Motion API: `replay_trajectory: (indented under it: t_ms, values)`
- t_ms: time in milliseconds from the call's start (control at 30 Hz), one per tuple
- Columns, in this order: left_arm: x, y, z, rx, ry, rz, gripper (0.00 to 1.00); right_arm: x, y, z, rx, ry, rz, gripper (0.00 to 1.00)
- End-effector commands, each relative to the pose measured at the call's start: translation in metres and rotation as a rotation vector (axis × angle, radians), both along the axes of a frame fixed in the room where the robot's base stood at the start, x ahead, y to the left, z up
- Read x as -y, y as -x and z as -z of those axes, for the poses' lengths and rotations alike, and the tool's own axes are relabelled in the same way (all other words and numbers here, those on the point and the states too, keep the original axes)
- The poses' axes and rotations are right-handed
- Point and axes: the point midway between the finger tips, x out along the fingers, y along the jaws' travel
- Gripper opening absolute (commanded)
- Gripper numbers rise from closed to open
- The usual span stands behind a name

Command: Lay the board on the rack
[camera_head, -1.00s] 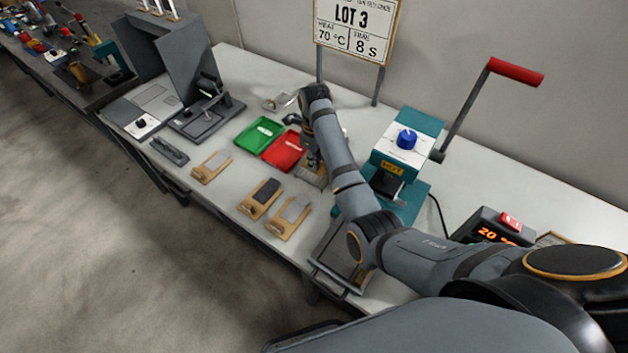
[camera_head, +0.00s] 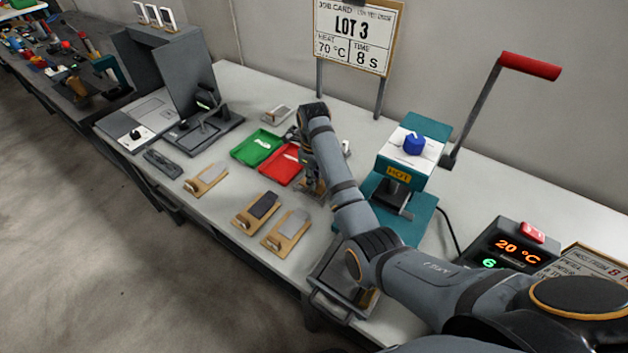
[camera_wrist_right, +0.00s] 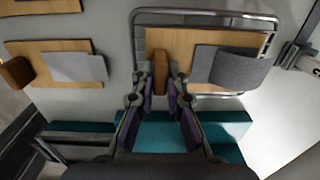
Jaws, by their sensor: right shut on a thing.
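My right gripper (camera_head: 312,172) points down beside the teal press. In the right wrist view my right gripper (camera_wrist_right: 161,88) is shut on the brown end block of a wooden board (camera_wrist_right: 182,50). A grey sheet (camera_wrist_right: 230,68) lies on this board and its free end curls. The board is over the wire rack (camera_wrist_right: 205,17), whose frame shows around it; I cannot tell whether they touch. In the head view the held board (camera_head: 314,190) is mostly hidden by my arm. My left gripper is not in view.
Similar boards with sheets (camera_head: 207,179) (camera_head: 257,212) (camera_head: 288,230) lie on the table's near side. Green (camera_head: 257,147) and red (camera_head: 282,165) trays stand behind. The teal press (camera_head: 412,150) with its red-handled lever is right of my arm. A grey tray (camera_head: 340,284) is at the front edge.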

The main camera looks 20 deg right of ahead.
Motion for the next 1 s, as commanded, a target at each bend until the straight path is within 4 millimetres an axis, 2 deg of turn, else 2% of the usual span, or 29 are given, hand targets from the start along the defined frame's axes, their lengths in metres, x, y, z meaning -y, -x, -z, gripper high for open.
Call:
replay_trajectory:
  t_ms: [33,200,533,700,800,1000]
  values:
    - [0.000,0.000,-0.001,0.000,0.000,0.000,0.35,0.000,0.000,0.000,-0.001,0.001,0.000,0.15]
    - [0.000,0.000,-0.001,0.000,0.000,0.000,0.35,0.000,0.000,0.000,0.000,0.000,0.000,0.35]
    - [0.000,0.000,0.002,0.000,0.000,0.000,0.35,0.000,0.000,-0.003,0.001,0.000,0.000,0.35]
    - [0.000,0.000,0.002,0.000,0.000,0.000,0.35,0.000,-0.001,-0.036,0.006,-0.001,0.000,0.35]
    - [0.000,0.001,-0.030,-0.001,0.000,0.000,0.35,0.000,0.000,-0.074,0.001,0.000,0.000,0.35]
    - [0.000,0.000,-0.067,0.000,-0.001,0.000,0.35,0.000,0.001,-0.110,-0.001,0.000,0.000,0.35]
